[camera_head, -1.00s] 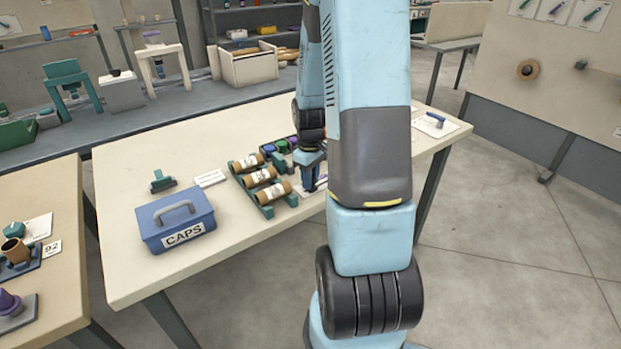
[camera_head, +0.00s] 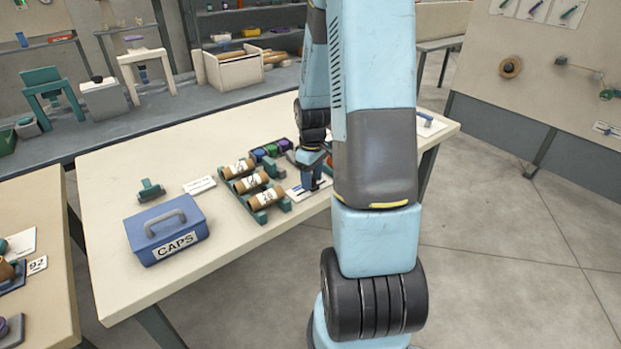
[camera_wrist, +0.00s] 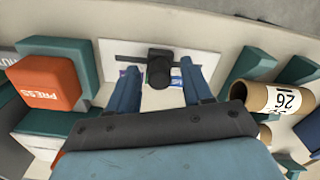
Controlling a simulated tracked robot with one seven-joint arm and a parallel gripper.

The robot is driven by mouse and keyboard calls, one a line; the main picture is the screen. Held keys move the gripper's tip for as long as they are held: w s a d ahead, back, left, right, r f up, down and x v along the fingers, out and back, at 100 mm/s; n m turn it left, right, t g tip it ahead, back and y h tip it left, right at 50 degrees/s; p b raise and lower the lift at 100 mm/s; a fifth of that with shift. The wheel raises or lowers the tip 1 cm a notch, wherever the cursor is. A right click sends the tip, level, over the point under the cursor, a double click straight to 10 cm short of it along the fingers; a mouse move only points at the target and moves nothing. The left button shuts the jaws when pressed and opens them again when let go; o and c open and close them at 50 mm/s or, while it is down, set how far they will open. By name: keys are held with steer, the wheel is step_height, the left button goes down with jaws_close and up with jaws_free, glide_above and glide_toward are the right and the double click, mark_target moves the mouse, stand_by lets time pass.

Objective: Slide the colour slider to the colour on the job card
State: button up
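The colour slider shows in the wrist view as a black knob (camera_wrist: 160,68) on a white plate (camera_wrist: 215,45). Small purple and blue patches show on the plate beside the knob. My gripper (camera_wrist: 160,78) is over the plate, with its two blue fingers apart, one on each side of the knob. White plate shows between the fingers and the knob, so I see no grip on it. In the head view my gripper (camera_head: 312,183) points down at the white plate (camera_head: 298,191), right of the tube rack. I cannot make out which card is the job card.
A teal rack (camera_head: 286,206) with several brown labelled tubes stands close left of my gripper. An orange PRESS button (camera_wrist: 45,82) is on its other side in the wrist view. A blue CAPS box (camera_head: 165,235) and a teal roller tool (camera_head: 150,190) are further left on the table.

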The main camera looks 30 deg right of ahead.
steer(key=shift+r, duration=0.1)
step_height(320, 180, up, 14)
steer(key=shift+f, duration=0.25)
stand_by(0.5)
stand_by(0.4)
steer(key=s+a+r+m+t, duration=0.4)
steer(key=s+a+r+t, duration=0.1)
steer(key=s+a+r, duration=1)
steer(key=s+r, duration=0.2)
steer(key=s, duration=0.1)
steer(key=shift+s+a+m+t, duration=0.25)
steer(key=shift+a+m+t, duration=0.05)
steer(key=shift+a+m, duration=0.1)
